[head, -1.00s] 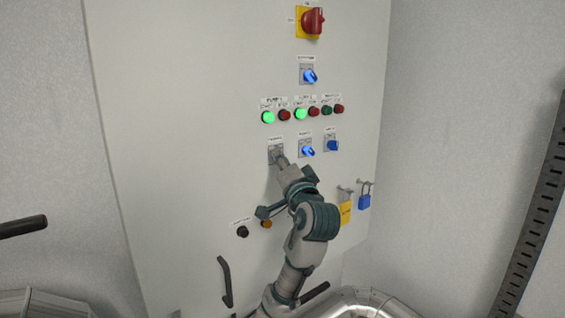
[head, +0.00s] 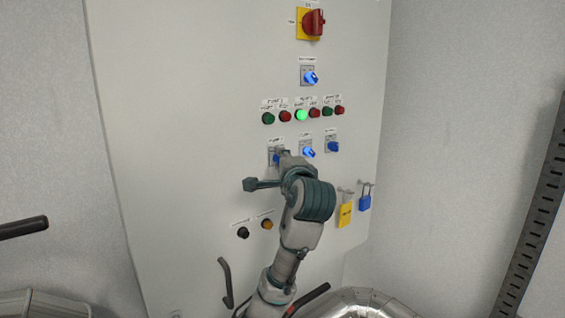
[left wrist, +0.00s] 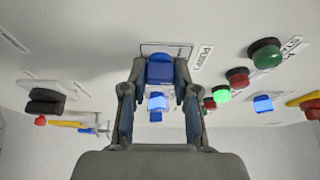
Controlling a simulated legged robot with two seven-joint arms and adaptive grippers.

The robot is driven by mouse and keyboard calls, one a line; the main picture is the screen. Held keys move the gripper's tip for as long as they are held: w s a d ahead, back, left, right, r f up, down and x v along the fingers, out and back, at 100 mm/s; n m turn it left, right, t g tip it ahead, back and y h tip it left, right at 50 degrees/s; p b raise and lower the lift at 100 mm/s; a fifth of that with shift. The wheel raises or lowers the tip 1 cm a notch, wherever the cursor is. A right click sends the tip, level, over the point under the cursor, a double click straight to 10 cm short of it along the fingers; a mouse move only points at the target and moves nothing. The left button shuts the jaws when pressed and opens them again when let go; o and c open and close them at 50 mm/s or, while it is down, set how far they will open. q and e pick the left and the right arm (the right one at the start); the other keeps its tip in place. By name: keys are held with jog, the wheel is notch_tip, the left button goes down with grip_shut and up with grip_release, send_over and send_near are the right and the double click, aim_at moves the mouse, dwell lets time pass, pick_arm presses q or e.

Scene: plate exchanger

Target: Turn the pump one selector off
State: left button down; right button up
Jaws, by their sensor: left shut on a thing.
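The pump one selector (head: 276,159) is a blue knob on a grey plate in the left of the selector row, mostly hidden in the head view. In the left wrist view its knob (left wrist: 160,70) is dark blue and unlit, beside a label that appears to read PUMP 1. My left gripper (head: 283,156) is shut on this knob, one finger on each side; it also shows in the left wrist view (left wrist: 159,75). The pump one green lamp (head: 268,118) is dark. My right gripper is not in view.
To the right are a lit blue selector (head: 308,152) and an unlit one (head: 333,147). Another lit selector (head: 310,77) and a red rotary switch (head: 313,22) are above. A yellow tag (head: 345,215) and blue padlock (head: 365,202) hang lower right. The cabinet's left side is clear.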

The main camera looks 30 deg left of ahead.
pick_arm(q)
jog(key=shift+w+f, duration=0.15)
jog(key=shift+f, duration=0.15)
jog(key=c, duration=0.9)
grip_release()
jog(key=shift+w, duration=0.1)
jog(key=shift+r, duration=0.1)
jog(key=v, duration=1.2)
jog(key=shift+w+d, duration=0.1)
